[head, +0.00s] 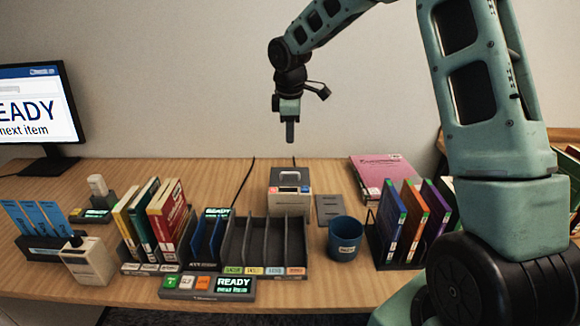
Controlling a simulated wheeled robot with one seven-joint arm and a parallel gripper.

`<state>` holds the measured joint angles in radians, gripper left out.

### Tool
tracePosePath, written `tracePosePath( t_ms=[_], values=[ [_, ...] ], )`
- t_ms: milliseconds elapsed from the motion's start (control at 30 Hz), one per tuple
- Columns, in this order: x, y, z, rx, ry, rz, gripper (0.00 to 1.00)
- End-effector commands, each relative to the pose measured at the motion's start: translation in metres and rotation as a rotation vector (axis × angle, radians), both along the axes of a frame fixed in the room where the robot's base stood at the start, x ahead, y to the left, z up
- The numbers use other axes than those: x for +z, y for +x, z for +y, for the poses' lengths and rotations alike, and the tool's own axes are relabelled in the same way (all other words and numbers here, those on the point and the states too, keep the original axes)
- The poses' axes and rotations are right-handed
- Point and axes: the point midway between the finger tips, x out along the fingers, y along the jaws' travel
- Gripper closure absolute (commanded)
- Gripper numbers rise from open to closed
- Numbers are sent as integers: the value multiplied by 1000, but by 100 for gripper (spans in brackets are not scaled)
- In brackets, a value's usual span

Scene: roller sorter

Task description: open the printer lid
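A small boxy device with a beige front, which looks like the printer (290,203), stands near the back middle of the desk. Its grey lid (292,171) has a light handle-like outline on top and appears to be down. Small red and blue marks show along its front upper edge. My gripper (290,138) hangs pointing down in the air above the printer, apart from it. Its fingers look like one narrow dark shape from here, so their opening is hidden. Nothing is visible in it.
A dark sorter rack (265,245) stands in front of the printer. A blue cup (345,238) and a grey plate (329,208) are to its right, with racked books (412,225) beyond. More books (150,215), a beige device (88,262) and a monitor (38,108) are left.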

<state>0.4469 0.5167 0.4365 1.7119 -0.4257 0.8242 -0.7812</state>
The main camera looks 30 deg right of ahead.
Motion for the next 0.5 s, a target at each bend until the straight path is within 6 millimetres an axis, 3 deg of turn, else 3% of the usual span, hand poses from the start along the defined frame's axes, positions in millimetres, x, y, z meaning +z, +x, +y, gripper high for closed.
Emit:
tracePosePath(
  t_ms=[500],
  values=[
    [-105,16,-10,1,2,3,69]
  ],
)
